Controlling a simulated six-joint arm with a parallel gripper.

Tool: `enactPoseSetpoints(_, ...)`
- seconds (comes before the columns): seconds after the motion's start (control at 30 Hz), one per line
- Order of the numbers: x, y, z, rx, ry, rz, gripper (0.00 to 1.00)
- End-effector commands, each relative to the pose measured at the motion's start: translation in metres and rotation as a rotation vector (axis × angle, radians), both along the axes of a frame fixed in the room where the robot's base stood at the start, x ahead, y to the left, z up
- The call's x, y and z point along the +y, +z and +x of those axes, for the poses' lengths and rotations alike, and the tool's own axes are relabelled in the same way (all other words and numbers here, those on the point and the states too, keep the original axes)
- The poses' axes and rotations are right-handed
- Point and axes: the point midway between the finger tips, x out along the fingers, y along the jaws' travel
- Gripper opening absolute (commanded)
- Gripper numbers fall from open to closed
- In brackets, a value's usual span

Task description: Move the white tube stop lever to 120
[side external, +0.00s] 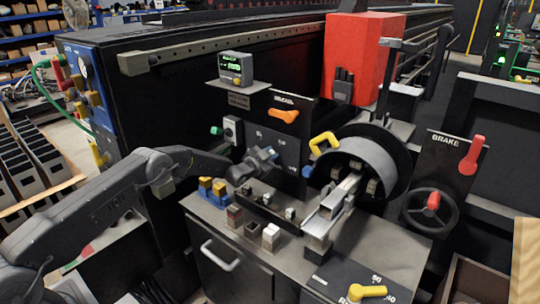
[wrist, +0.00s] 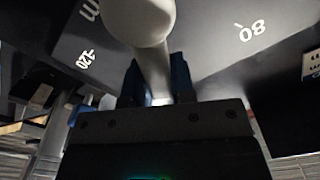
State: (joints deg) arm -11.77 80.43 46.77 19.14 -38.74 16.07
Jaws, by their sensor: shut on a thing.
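In the wrist view the white lever (wrist: 150,55) has a thick rounded end at the top and a thinner rod. The rod runs down between the two blue fingertips of my gripper (wrist: 157,88), which is shut on it. The 120 mark (wrist: 76,59) is on the dark dial plate left of the lever, and the 80 mark (wrist: 252,31) is on the right. The lever lies between these two marks. In the side view my gripper (side external: 263,158) is at the front of the dark panel (side external: 288,150); the white lever cannot be made out there.
An orange handle (side external: 285,115) sits above the panel. A yellow handle (side external: 323,143) and a large round drum (side external: 368,163) stand to its right. Small blocks (side external: 270,236) and a metal channel (side external: 330,208) are on the bench below. A small display (side external: 235,67) is above.

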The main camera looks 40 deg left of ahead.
Motion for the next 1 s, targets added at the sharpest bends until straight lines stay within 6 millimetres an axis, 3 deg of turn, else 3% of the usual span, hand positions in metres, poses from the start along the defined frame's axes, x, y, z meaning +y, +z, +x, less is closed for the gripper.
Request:
enactPoseSetpoints(0.27,-0.007,-0.005,0.0,0.001,0.0,0.126,0.0)
enactPoseSetpoints(1.0,-0.026,-0.032,0.0,-0.001,0.0,0.682,0.0)
